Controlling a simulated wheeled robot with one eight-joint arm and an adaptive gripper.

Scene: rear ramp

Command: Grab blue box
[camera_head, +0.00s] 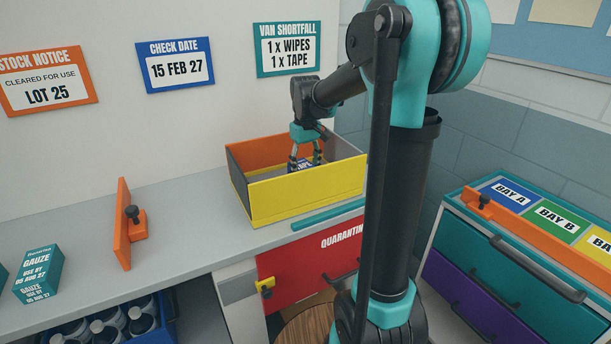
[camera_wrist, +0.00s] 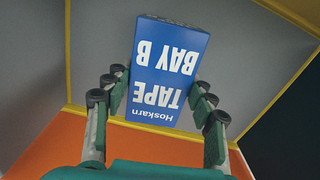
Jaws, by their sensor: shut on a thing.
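The blue box (camera_wrist: 166,70) fills the middle of the wrist view. Its label reads Hoskarn TAPE BAY B, upside down in that view. My gripper (camera_wrist: 155,100) has a finger on each side of the box and is shut on it. In the head view, my gripper (camera_head: 305,160) reaches down into the yellow and orange open crate (camera_head: 305,193) on the counter. Whether the box touches the crate floor cannot be told.
A teal gauze box (camera_head: 38,275) and an orange upright panel (camera_head: 124,225) stand left on the counter (camera_head: 185,225). A teal strip (camera_head: 328,215) lies before the crate. A red QUARANTINE drawer (camera_head: 310,262) is below. Bay drawers (camera_head: 500,275) stand right. Wall signs hang behind.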

